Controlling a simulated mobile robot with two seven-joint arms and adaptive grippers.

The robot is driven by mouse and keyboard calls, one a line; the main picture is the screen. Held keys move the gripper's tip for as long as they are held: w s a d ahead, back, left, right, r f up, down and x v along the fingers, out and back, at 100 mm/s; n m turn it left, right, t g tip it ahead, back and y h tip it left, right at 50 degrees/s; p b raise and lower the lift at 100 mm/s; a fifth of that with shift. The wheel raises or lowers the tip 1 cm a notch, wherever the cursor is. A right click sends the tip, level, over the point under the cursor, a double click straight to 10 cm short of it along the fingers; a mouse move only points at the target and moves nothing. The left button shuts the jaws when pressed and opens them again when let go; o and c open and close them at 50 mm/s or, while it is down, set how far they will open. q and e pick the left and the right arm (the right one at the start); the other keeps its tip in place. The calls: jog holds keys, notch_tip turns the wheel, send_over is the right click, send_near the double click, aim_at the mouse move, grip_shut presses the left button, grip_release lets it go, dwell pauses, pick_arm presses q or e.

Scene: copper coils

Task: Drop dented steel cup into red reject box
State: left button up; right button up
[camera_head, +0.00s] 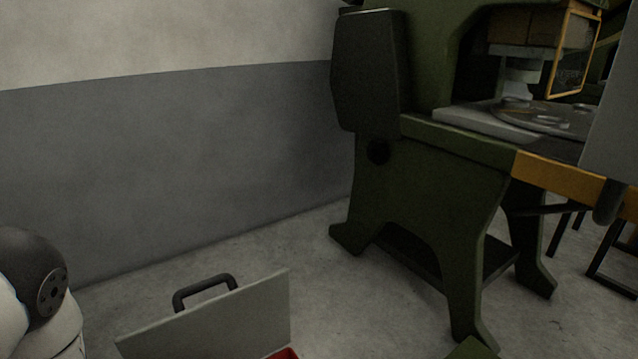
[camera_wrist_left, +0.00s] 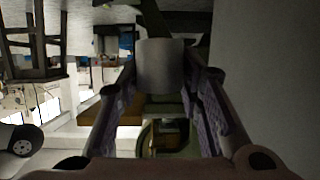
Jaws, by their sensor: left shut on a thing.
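A plain grey steel cup (camera_wrist_left: 160,66) sits between the two fingers of my left gripper (camera_wrist_left: 161,78) in the left wrist view. The gripper is shut on it, with a finger against each side. I cannot make out a dent in the cup. In the head view, a small patch of the red reject box (camera_head: 285,353) shows at the bottom edge, in front of an upright grey panel. Most of the box is cut off below the picture. The cup and my left gripper are outside the head view. My right gripper is in neither view.
The grey panel (camera_head: 225,318) has a black handle (camera_head: 205,287) behind its top edge. A large green press machine (camera_head: 430,180) stands on the right, with a yellow-edged table (camera_head: 560,177). A grey wall (camera_head: 180,150) runs behind. Bare concrete floor (camera_head: 335,270) lies between panel and machine.

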pick_arm(q)
notch_tip(320, 180, down, 4)
jog(key=b, duration=0.2)
jog(key=shift+f+b, duration=0.15)
jog(key=shift+b, duration=0.15)
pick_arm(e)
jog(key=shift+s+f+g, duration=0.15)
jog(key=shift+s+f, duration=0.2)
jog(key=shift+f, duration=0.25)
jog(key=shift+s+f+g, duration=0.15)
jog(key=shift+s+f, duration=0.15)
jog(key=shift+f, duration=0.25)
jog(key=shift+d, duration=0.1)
